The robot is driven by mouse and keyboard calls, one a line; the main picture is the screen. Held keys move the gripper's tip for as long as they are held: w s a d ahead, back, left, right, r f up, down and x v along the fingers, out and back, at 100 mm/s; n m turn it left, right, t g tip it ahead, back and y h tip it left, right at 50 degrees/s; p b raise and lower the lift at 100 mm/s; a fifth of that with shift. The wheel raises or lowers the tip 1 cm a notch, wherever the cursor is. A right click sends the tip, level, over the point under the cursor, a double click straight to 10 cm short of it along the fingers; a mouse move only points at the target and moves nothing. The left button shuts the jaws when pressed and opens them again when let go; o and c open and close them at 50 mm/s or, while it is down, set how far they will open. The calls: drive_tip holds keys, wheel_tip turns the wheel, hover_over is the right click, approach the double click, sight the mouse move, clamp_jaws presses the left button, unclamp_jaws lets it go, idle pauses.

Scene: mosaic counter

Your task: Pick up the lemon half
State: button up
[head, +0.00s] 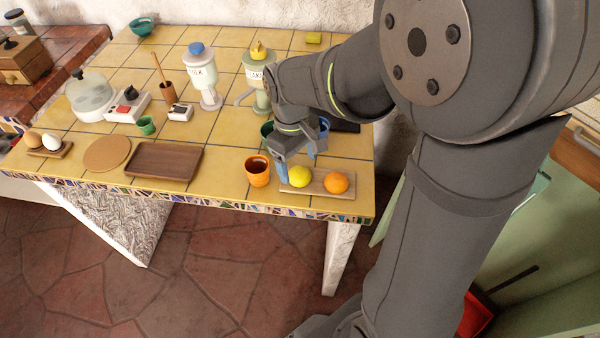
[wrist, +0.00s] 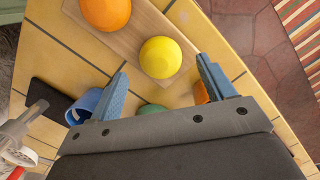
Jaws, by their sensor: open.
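The lemon half (head: 299,177) is a yellow dome on a wooden board (head: 318,188) near the counter's front edge. In the wrist view the lemon half (wrist: 160,57) lies just beyond the fingertips, centred in the gap between them. An orange half (head: 336,183) sits beside it on the board, and also shows in the wrist view (wrist: 105,10). My gripper (head: 297,164) is open and empty, its blue fingers pointing down at the lemon half. The gripper (wrist: 162,68) also shows in the wrist view, not touching the lemon as far as I can tell.
An orange cup (head: 257,172) stands just left of the board, close to one finger. A blue cup (wrist: 84,106), a green bowl (wrist: 151,110) and a dark flat slab (wrist: 48,98) lie behind the gripper. A brown tray (head: 162,161) is further left.

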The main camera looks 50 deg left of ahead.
sight(300, 174)
drive_tip(key=shift+d+f, duration=0.15)
drive_tip(key=shift+f, duration=1.3)
drive_tip(key=c, duration=1)
drive_tip(key=shift+c, duration=0.2)
